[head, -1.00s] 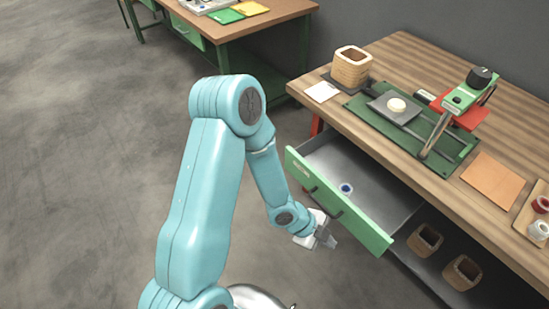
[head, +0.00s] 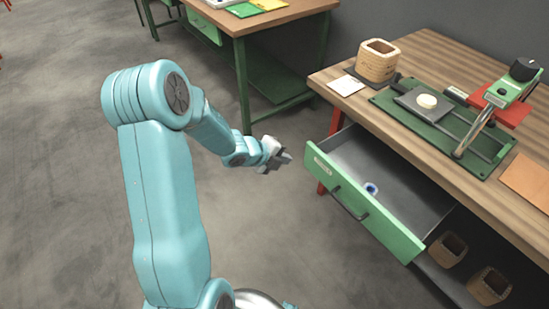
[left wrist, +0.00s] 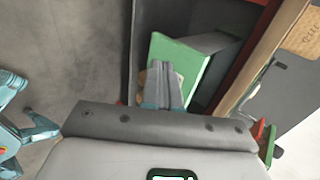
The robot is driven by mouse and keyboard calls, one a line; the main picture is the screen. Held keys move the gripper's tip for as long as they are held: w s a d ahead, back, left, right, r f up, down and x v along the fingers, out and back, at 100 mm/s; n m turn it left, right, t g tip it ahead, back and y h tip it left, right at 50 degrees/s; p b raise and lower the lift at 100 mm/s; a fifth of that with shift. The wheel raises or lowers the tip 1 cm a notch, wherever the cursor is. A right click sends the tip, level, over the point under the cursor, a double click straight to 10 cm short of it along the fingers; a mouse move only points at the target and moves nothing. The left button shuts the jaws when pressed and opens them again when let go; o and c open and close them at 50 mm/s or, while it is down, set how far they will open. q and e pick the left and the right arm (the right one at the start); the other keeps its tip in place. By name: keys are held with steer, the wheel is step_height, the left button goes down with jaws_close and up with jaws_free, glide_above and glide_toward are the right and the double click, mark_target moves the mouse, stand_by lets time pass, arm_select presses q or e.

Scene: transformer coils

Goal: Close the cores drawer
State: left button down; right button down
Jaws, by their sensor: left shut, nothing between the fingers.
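The drawer (head: 365,205) under the wooden workbench is pulled open. It has a green front with a small label at its left end and a dark bar handle (head: 350,203). A small blue and white ring (head: 371,188) lies on its grey floor. My left gripper (head: 284,158) is shut and empty, just left of the drawer front's left end, with a gap in the head view. In the left wrist view the closed fingers (left wrist: 164,88) overlap the green front (left wrist: 205,75); contact cannot be told. My right gripper is not in view.
The workbench (head: 440,50) carries a wooden square core (head: 377,62), a green board (head: 420,128) with a press, and an orange sheet (head: 530,180). Two square cores (head: 448,250) stand on a shelf below the drawer. Another bench (head: 260,22) stands behind.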

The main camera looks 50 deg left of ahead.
mark_target(306, 154)
arm_select(q)
steer(key=w, duration=0.1)
steer(key=w+f, duration=0.1)
steer(key=w, duration=0.1)
steer(key=w+f, duration=0.1)
steer(key=w, duration=0.1)
steer(key=shift+d, duration=0.2)
steer(key=shift+w, duration=0.55)
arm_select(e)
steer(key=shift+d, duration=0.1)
